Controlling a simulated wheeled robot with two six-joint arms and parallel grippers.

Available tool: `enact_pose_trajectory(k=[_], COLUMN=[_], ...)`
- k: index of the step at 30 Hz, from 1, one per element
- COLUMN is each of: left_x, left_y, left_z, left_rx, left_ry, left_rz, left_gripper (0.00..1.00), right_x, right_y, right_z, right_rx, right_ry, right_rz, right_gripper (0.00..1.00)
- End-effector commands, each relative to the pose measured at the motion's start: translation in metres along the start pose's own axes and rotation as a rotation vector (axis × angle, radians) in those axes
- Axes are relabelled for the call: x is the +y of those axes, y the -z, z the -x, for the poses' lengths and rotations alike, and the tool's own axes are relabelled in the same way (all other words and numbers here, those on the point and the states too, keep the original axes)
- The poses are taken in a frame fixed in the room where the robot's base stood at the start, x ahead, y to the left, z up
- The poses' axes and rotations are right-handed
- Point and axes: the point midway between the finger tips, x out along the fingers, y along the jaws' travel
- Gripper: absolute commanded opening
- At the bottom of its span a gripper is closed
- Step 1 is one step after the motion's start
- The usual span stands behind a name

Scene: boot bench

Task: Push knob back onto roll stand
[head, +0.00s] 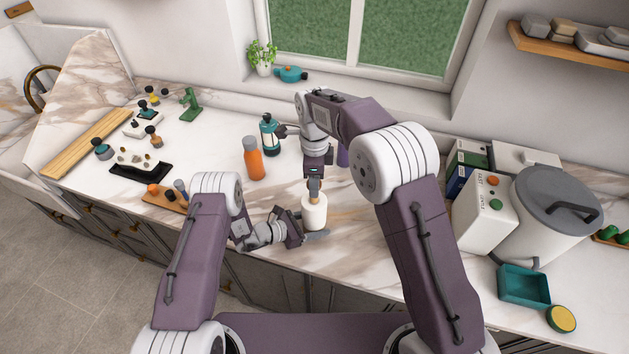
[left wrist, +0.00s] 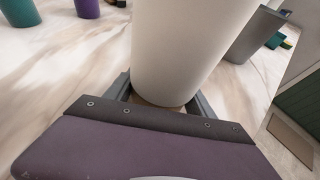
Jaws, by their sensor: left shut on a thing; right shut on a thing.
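The roll stand carries a white roll (head: 314,215) that stands upright near the counter's front edge. A grey flat part (head: 318,236) shows at its foot. My right gripper (head: 314,188) points down over the roll and is shut on a small tan knob (head: 314,198) at its top. I cannot tell whether the knob is fully seated. My left gripper (head: 301,233) comes in low from the left and is shut on the stand. In the left wrist view its fingers (left wrist: 163,98) lie on both sides of the white roll's lower end (left wrist: 175,60), with a tan part under it.
An orange bottle (head: 253,160) and a teal bottle (head: 270,134) stand behind on the left. A purple item (head: 342,155) is partly hidden by my right arm. A white box (head: 484,212), a large lidded pot (head: 550,212) and a teal tray (head: 524,286) are on the right.

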Motion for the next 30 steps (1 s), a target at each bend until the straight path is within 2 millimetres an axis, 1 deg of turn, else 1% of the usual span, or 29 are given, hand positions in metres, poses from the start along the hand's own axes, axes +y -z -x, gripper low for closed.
enact_pose_trajectory(k=[7,16,30], left_x=[0.0,0.0,0.0], left_y=[-0.001,-0.001,-0.001], left_z=[0.0,0.0,0.0], left_rx=[-0.001,-0.001,-0.001], left_ry=[0.0,0.0,0.0], left_rz=[-0.001,-0.001,-0.001], left_gripper=[0.0,0.0,0.0], right_x=[0.0,0.0,0.0], right_y=[0.0,0.0,0.0], right_z=[-0.002,-0.017,-0.017], right_rx=[0.0,0.0,0.0], right_ry=[0.0,0.0,0.0], right_rz=[0.0,0.0,0.0], right_gripper=[0.0,0.0,0.0])
